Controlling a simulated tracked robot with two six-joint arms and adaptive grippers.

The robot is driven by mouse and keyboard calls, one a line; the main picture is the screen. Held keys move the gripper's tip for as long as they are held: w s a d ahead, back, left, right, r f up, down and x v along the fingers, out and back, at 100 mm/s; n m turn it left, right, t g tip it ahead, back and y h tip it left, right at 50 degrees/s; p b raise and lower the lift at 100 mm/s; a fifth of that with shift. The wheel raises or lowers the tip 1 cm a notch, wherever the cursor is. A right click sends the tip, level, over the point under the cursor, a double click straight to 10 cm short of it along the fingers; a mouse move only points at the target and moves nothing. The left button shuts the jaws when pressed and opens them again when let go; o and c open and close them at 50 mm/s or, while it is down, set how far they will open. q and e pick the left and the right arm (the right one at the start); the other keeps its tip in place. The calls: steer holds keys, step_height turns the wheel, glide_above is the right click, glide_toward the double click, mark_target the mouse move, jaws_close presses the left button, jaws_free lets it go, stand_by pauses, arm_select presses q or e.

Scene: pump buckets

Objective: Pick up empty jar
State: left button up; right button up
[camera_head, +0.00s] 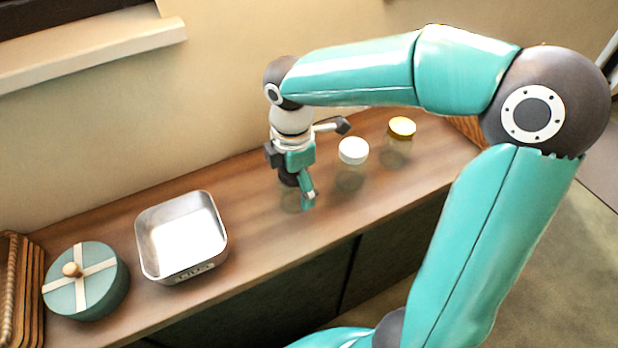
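My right gripper (303,194) points down just above the wooden counter. A faint see-through shape, perhaps a glass jar, shows around its fingertips, but it is too blurred to be sure. I cannot tell whether the fingers are open or shut on it. To its right stands a clear jar with a white lid (353,150), and farther right a clear jar with a yellow lid (402,127). Both stand upright, apart from the gripper. What these jars hold is hard to make out. My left gripper is not in view.
A square metal pan (151,257) sits on the counter (250,210) left of the gripper. A round teal box (98,291) with a cream cross and knob is farther left, beside wooden slats (30,300). The wall is close behind. Bare counter lies between pan and gripper.

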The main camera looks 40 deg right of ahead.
steer(key=c, duration=1.2)
steer(key=shift+o, duration=0.2)
steer(key=shift+r, duration=0.1)
